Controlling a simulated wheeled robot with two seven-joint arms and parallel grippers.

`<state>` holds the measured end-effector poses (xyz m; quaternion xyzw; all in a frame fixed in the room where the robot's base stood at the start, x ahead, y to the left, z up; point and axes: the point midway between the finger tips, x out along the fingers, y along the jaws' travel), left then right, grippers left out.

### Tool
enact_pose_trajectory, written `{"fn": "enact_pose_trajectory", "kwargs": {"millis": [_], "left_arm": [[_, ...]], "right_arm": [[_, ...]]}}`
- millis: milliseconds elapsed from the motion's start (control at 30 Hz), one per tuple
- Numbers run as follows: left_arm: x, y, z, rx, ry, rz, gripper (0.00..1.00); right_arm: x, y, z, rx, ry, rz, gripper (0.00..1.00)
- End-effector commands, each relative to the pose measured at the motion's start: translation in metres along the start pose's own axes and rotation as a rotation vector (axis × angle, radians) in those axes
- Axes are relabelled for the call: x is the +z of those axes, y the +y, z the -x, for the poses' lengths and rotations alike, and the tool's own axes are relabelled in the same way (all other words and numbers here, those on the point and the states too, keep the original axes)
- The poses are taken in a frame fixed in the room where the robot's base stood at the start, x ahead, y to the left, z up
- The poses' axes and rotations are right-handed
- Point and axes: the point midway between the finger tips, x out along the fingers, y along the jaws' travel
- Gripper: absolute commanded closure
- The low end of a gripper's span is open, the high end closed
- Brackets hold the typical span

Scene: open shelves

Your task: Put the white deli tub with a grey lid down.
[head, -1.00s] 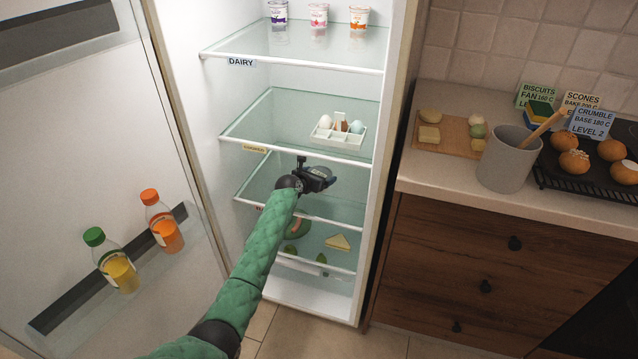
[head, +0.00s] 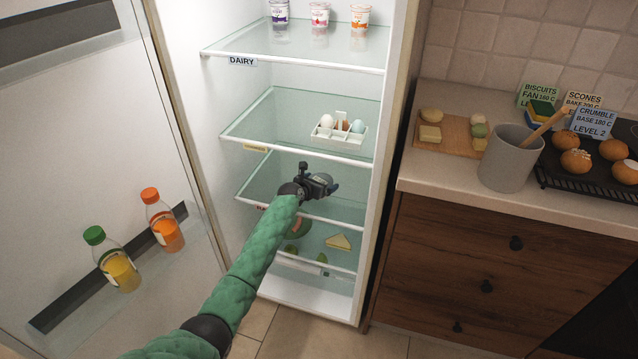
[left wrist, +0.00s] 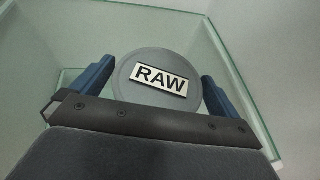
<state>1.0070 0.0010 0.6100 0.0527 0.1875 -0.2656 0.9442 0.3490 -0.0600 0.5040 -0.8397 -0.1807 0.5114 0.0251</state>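The white deli tub shows in the left wrist view as a round grey lid (left wrist: 150,100) with a white "RAW" label; its white sides are hidden under the lid. My left gripper (left wrist: 158,80) has its two blue fingers at opposite edges of the lid, apparently closed on the tub. In the head view my left gripper (head: 320,184) is inside the open fridge, over the third glass shelf (head: 262,180), below the egg shelf. The tub is hardly distinguishable there. I cannot tell whether it touches the glass. My right gripper is out of view.
An egg tray (head: 340,133) sits on the shelf above, close over my gripper. Yoghurt pots (head: 319,16) stand on the top shelf. A sandwich wedge (head: 339,242) lies lower down. The fridge's right wall is close to my gripper; the third shelf's left part is clear.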

Motion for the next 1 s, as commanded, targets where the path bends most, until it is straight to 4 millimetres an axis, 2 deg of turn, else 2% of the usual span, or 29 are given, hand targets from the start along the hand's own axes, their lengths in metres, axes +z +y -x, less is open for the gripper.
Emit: {"fn": "enact_pose_trajectory", "kwargs": {"millis": [133,267,633,800,1000], "left_arm": [[0.003,0.0,0.004,0.0,0.0,0.0,0.0],[0.003,-0.001,0.016,-0.002,-0.001,0.002,0.0],[0.002,-0.001,0.074,-0.001,-0.001,0.001,0.0],[0.002,-0.001,0.099,0.0,-0.001,0.002,0.0],[0.003,0.0,0.117,0.0,-0.001,0.0,0.0]], "right_arm": [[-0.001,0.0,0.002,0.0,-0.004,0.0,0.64],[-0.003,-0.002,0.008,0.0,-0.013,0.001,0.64],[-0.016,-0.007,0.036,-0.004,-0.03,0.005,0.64],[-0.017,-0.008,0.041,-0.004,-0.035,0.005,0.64],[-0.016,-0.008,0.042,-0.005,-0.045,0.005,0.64]]}}
